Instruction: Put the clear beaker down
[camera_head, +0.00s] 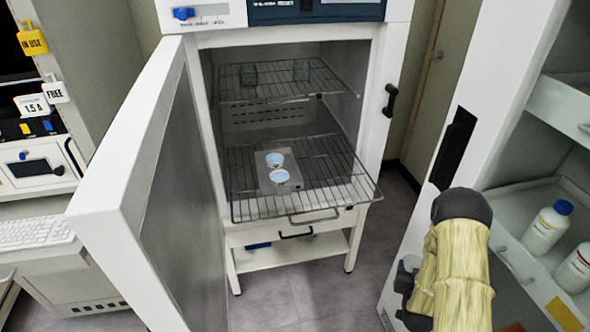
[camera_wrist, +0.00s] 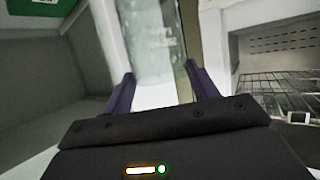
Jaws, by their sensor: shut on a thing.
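In the wrist view my gripper (camera_wrist: 162,90) has its two dark fingers on either side of a clear glass beaker (camera_wrist: 155,45), and it is shut on it. The beaker's lower part is hidden behind the gripper's body. In the head view my arm shows at the lower right, but the beaker cannot be made out there. The white cabinet (camera_head: 291,12) stands open in the middle. Its lower wire rack (camera_head: 330,170) is pulled partly out and shows in the wrist view (camera_wrist: 270,82). The upper wire rack (camera_head: 275,92) holds two small clear vessels.
The open door (camera_head: 130,190) juts forward on the left. White bottles (camera_head: 547,228) stand in the shelving unit (camera_head: 500,110) at right.

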